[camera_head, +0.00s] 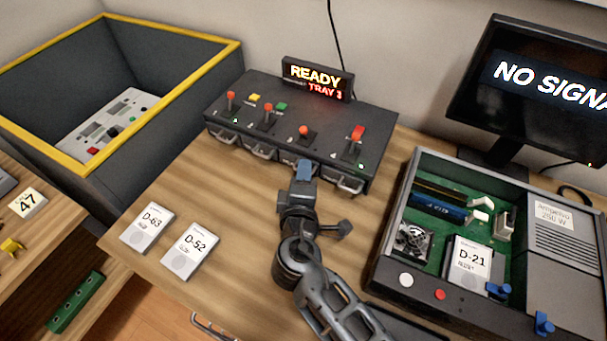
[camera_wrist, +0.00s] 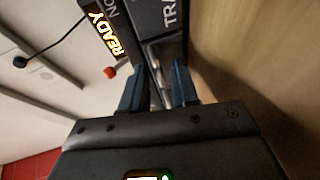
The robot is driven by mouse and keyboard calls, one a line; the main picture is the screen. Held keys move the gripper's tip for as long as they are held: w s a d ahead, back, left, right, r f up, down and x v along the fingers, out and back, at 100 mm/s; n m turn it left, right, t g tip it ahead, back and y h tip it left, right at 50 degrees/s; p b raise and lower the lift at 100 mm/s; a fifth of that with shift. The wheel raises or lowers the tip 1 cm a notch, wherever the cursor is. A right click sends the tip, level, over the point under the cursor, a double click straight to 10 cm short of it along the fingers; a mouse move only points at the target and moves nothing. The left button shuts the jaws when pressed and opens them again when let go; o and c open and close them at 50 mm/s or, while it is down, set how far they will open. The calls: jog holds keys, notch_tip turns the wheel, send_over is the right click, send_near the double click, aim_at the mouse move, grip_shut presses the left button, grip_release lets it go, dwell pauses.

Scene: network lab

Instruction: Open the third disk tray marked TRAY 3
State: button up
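The dark disk unit (camera_head: 290,125) stands on the wooden table, with a row of trays with metal handles along its front and levers on top. Its display (camera_head: 318,80) reads READY and TRAY 3. My gripper (camera_head: 303,168) is at the third tray from the left and hides most of that tray's front and handle. In the wrist view my gripper (camera_wrist: 158,85) has its blue fingers apart, at the unit's front (camera_wrist: 172,45). A grey metal handle shows beyond and between the fingertips; I cannot tell whether they touch it. No tray looks pulled out.
Two disks, D-63 (camera_head: 148,227) and D-52 (camera_head: 190,250), lie on the table to the left. An open computer case (camera_head: 390,235) with disk D-21 (camera_head: 470,262) is at the right, below a monitor (camera_head: 535,85). A yellow-rimmed bin (camera_head: 205,75) is at the left.

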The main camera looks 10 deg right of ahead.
grip_shut()
dwell(1.2)
